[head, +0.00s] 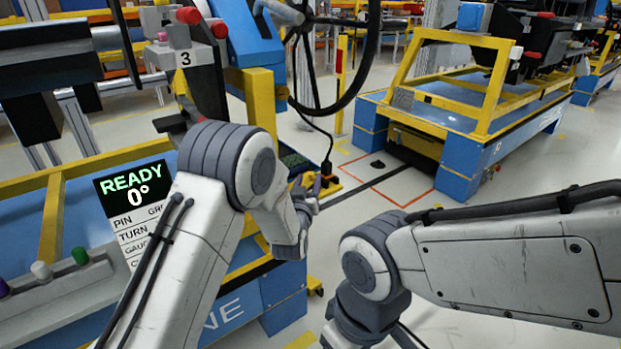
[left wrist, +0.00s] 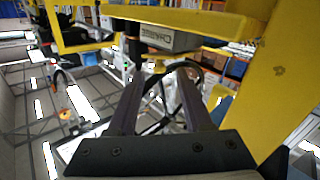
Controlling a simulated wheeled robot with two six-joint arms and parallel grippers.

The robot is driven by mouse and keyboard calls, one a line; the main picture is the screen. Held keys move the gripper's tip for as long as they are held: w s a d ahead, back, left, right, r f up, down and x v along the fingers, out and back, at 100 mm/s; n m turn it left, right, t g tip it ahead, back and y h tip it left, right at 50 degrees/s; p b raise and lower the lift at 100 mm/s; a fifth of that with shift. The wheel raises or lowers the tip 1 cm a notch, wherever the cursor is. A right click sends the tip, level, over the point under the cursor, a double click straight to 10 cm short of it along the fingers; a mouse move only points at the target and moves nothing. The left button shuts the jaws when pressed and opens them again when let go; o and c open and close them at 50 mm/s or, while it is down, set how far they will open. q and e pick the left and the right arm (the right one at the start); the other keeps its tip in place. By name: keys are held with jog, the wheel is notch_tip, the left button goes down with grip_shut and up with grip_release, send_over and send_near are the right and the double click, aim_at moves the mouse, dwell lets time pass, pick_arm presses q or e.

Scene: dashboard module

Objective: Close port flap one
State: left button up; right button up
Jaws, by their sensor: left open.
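My left gripper (head: 310,188) is near the yellow frame of the blue station in the head view, partly hidden by its own wrist. In the left wrist view its two dark fingers (left wrist: 160,78) are spread apart with nothing held between them. A grey box (left wrist: 165,38) with lettering that seems to read "CHARGE" sits against a yellow beam, beyond the fingertips and apart from them. I cannot make out port flap one for certain in either view. My right arm reaches in from the right; its gripper fingers are not visible.
The yellow beam (left wrist: 190,18) and a wide yellow post (left wrist: 262,85) lie close to the left gripper. A black steering wheel (head: 345,95) stands behind.

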aim_at(311, 174)
pick_arm(q)
jog(key=shift+w+d+b, duration=0.2)
jog(key=shift+w, duration=0.8)
jog(key=shift+w+d+b, duration=0.15)
jog(key=shift+w, duration=0.8)
grip_shut()
jog(key=shift+r+p, duration=0.1)
jog(key=shift+p, duration=0.3)
jog(key=p, duration=0.1)
jog(key=m+g+p, duration=0.1)
jog(key=p, duration=0.1)
jog(key=shift+w+d+f+g+y, duration=0.15)
jog(key=shift+d+f+g+y, duration=0.05)
jog(key=shift+g+y, duration=0.1)
jog(key=shift+f+m+g+p, duration=0.3)
jog(key=shift+f+m+p, duration=0.1)
jog(key=shift+p, duration=0.15)
